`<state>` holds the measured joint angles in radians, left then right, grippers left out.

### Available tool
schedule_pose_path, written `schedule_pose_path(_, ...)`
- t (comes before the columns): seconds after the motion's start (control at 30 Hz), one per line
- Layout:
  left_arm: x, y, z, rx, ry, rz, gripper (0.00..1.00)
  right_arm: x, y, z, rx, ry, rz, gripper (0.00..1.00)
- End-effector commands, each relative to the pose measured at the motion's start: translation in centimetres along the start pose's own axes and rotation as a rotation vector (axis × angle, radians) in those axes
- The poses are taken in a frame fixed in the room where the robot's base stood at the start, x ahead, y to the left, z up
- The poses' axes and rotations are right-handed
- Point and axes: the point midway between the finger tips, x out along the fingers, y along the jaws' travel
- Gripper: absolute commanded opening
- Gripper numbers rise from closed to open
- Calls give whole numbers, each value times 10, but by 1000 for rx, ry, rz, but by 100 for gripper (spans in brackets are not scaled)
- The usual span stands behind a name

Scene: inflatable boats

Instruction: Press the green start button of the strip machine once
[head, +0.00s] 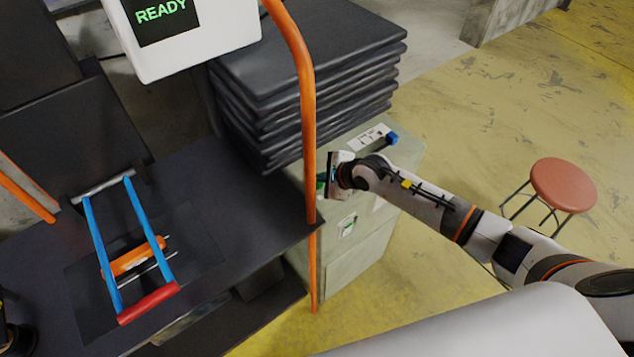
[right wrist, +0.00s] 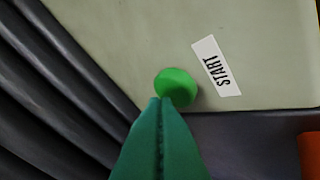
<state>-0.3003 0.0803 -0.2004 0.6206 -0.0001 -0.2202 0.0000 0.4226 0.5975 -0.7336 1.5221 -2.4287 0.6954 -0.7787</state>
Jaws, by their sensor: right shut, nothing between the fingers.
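The green start button (right wrist: 177,87) is round and sits on a pale grey-green panel (right wrist: 130,40) beside a white START label (right wrist: 217,66) in the right wrist view. My right gripper (right wrist: 160,101) has its green fingers together and empty. The tips overlap the lower left edge of the button in that view; I cannot tell whether they touch it. In the head view the right gripper (head: 321,184) is just right of an orange post, and the button cannot be made out. A white box (head: 190,50) at the top has a screen reading READY in green. My left gripper is not clearly visible.
A stack of black slabs (head: 310,75) stands close behind the right gripper. The orange post (head: 305,110) rises beside it. A dark table (head: 230,215) holds a blue, red and orange frame (head: 150,303). A grey-green cabinet (head: 350,265) and red stool (head: 563,184) stand to the right.

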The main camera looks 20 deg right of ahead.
Motion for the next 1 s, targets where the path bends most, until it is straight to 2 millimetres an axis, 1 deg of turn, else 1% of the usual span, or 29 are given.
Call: schedule_pose_path(1.0,9,0,-1,-1,0,0,0,6,-4,5,0,-1,0,0)
